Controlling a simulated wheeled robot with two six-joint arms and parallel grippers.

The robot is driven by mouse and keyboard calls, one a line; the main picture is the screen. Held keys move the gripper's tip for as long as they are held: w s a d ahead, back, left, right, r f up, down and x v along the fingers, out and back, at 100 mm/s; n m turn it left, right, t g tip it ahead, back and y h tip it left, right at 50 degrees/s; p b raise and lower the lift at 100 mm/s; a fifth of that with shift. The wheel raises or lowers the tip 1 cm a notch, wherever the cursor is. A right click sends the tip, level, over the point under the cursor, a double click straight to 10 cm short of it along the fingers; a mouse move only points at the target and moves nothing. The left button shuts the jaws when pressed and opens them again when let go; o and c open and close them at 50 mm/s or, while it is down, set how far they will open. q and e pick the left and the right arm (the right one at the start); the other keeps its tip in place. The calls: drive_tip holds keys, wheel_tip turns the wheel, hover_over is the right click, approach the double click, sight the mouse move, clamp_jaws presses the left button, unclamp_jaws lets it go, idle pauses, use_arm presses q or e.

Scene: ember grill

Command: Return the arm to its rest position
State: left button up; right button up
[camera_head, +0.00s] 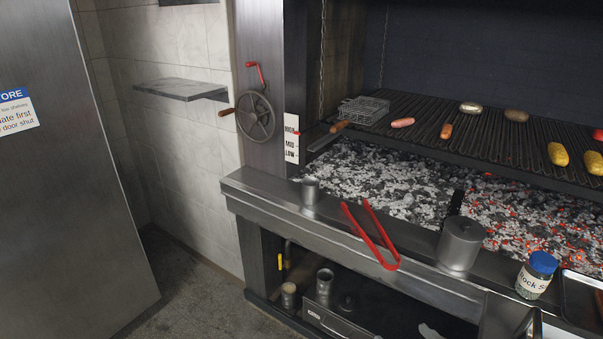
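Neither my left nor my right gripper shows in the head view, and I can make out no arm for certain. The grill station fills the right side. Its grate (465,121) lies above a bed of grey and glowing coals (390,180). Red tongs (371,236) lie across the front ledge (262,190), with their lower end over its front edge. A hand wheel (255,116) with a red crank is on the post left of the grill.
Sausages, potatoes and corn (558,153) lie on the grate. A metal door (70,190) stands at left. Floor (195,295) between is clear.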

drive_tip(key=s+d+f+m+g+h, duration=0.1)
drive_tip(key=s+d+f+g, duration=0.1)
drive_tip(key=f, duration=0.8)
drive_tip(key=s+d+f+m+g+h, duration=0.1)
drive_tip(key=f+g, duration=0.1)
drive_tip(key=f, duration=0.8)
drive_tip(key=s+d+f+g+h, duration=0.1)
drive_tip(key=s+d+f+g, duration=0.1)
drive_tip(key=f, duration=0.9)
drive_tip(key=s+d+f+g, duration=0.2)
drive_tip(key=s+f, duration=0.4)
drive_tip(key=s, duration=0.4)
drive_tip(key=s+d+f+g, duration=0.2)
drive_tip(key=s+f, duration=0.5)
drive_tip(key=s, duration=0.3)
drive_tip(key=s+d+f+m+g+h, duration=0.1)
drive_tip(key=s+d+f+g, duration=0.1)
drive_tip(key=s+f, duration=0.5)
drive_tip(key=s, duration=0.3)
drive_tip(key=shift+d+f, duration=0.15)
drive_tip(key=shift+f, duration=0.05)
